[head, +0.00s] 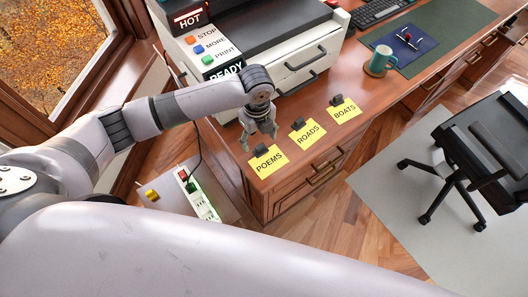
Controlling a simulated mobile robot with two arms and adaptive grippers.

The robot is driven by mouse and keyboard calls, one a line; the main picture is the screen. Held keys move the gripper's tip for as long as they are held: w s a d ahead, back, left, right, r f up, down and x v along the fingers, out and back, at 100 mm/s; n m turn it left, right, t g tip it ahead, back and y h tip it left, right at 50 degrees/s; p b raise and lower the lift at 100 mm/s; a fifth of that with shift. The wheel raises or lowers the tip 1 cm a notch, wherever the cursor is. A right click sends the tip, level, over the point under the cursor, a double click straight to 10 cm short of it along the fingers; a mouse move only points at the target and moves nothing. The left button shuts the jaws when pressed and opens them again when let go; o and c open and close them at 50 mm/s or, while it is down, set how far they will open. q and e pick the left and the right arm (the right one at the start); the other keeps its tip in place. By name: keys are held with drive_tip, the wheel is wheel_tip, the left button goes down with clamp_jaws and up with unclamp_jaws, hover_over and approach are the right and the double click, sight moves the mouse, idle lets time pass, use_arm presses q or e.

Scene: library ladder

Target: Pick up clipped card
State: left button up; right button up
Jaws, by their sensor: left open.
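Three yellow cards with black clips lie in a row at the front edge of the wooden desk. They are the POEMS card (267,164), the ROADS card (308,136) and the BOATS card (343,112). My left gripper (259,139) is open and empty. It points down over the desk just behind and left of the POEMS card, close to its black clip (261,150). I cannot tell whether a finger touches the clip. My right gripper is not in view.
A printer (290,62) with coloured buttons stands behind the cards. A teal mug (379,62) stands on the desk (352,80). A power strip (200,201) lies below the desk at left. An office chair (487,140) stands at right.

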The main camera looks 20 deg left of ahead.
sight(267, 157)
use_arm(q)
drive_tip(key=shift+f, duration=0.5)
drive_tip(key=f, duration=0.2)
drive_tip(key=f+p, duration=0.1)
drive_tip(key=shift+w+f, duration=0.2)
drive_tip(key=shift+f, duration=0.55)
drive_tip(key=shift+c, duration=0.7)
drive_tip(key=c, duration=0.9)
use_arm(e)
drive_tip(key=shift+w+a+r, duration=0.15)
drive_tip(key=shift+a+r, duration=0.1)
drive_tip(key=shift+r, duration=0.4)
